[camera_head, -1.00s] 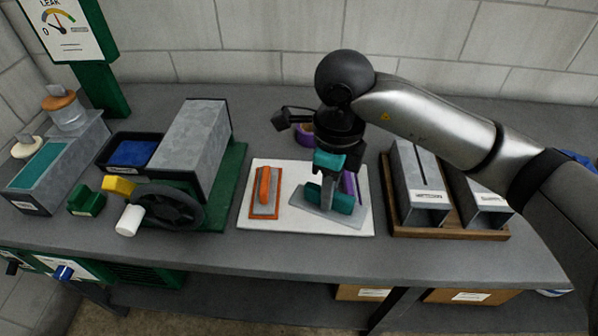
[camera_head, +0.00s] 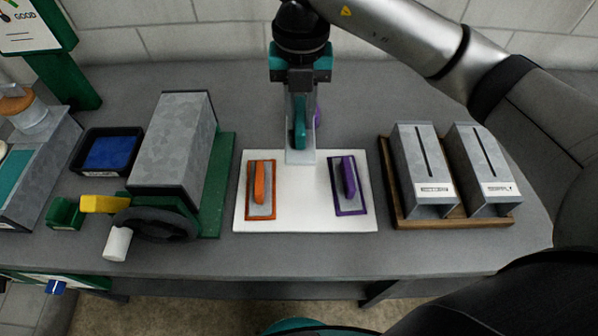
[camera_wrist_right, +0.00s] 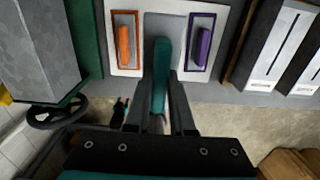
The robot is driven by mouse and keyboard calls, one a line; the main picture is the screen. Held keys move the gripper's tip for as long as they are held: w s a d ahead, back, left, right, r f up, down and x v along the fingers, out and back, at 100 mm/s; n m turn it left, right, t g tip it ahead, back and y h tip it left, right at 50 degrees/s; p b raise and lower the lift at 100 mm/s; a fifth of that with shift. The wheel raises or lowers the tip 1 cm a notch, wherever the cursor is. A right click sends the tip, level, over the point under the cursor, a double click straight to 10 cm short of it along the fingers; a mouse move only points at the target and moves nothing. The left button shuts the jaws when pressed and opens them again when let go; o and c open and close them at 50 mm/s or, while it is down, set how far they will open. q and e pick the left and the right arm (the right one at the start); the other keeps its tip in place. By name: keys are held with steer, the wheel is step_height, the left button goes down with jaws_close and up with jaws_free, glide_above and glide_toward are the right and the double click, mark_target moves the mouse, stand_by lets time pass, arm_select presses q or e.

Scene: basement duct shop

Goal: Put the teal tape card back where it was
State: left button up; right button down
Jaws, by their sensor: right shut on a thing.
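My right gripper (camera_head: 299,125) is shut on the teal tape card, by its teal handle (camera_head: 299,135). The card's grey plate (camera_head: 300,157) hangs over the back edge of the white board (camera_head: 305,215). In the right wrist view the teal handle (camera_wrist_right: 161,75) is between the fingers, with the grey plate (camera_wrist_right: 165,27) beyond it. An orange card (camera_head: 261,190) lies on the board's left and a purple card (camera_head: 347,186) on its right. The board between them is bare. I cannot tell whether the held card touches the board. My left gripper is out of view.
A wooden base (camera_head: 450,219) with two slotted metal ducts (camera_head: 422,165) stands right of the board. A metal duct block (camera_head: 173,145) with a dark handwheel (camera_head: 155,224) stands left. A purple ring (camera_head: 317,117) is partly hidden behind my gripper. The bench front is clear.

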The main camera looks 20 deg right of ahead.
step_height(320, 180, down, 17)
steer(key=shift+f+b, duration=0.15)
steer(key=shift+b, duration=0.35)
steer(key=shift+f, duration=0.2)
steer(key=c, duration=0.8)
jaws_free()
steer(key=shift+r, duration=0.15)
step_height(320, 180, up, 12)
steer(key=shift+r+p, duration=0.1)
steer(key=shift+p, duration=0.2)
